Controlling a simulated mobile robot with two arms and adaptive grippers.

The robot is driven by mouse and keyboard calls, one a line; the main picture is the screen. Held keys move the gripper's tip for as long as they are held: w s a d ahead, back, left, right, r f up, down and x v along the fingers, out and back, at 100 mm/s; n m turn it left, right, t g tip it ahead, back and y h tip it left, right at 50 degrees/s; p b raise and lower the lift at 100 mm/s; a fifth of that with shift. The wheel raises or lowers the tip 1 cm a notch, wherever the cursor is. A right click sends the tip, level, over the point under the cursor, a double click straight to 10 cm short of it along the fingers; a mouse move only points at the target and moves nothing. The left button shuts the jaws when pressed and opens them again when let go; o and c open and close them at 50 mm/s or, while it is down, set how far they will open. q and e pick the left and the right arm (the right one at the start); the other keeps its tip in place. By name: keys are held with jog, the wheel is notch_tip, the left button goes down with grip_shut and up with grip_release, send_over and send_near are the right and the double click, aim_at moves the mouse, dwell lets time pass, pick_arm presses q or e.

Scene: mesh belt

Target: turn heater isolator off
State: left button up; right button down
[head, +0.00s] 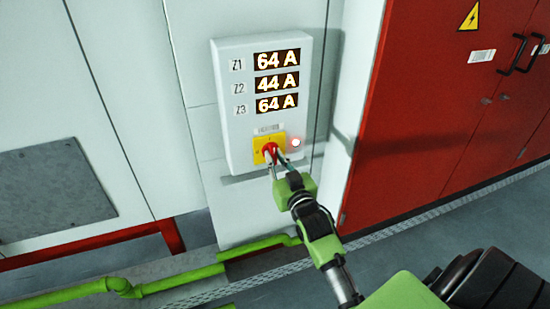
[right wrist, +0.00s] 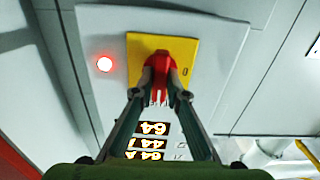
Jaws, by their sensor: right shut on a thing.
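The heater isolator is a red rotary handle (head: 269,151) on a yellow plate (head: 261,143), low on a white panel box (head: 232,120). In the right wrist view the red handle (right wrist: 160,65) stands out from the yellow plate (right wrist: 185,50). My right gripper (head: 275,158) is at the handle; in the wrist view its two fingers (right wrist: 161,85) close on the handle from both sides and hide part of it. A lamp (head: 295,142) right of the plate glows red. The displays (head: 277,82) read Z1 64 A, Z2 44 A, Z3 64 A. My left gripper is not in view.
A red cabinet (head: 440,110) with black handles and a yellow warning sign (head: 469,15) stands to the right. A green pipe (head: 180,282) runs low along the wall below the box. A grey plate (head: 50,190) is on the left wall.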

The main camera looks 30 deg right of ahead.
jog(key=n+p, duration=0.2)
jog(key=n, duration=0.2)
jog(key=n+p, duration=0.1)
jog(key=n, duration=0.3)
jog(key=shift+n, duration=0.3)
jog(key=n, duration=0.4)
jog(key=shift+n, duration=0.3)
jog(key=n, duration=0.4)
jog(key=shift+f+n, duration=0.1)
jog(key=shift+n, duration=0.2)
jog(key=c, duration=2)
grip_release()
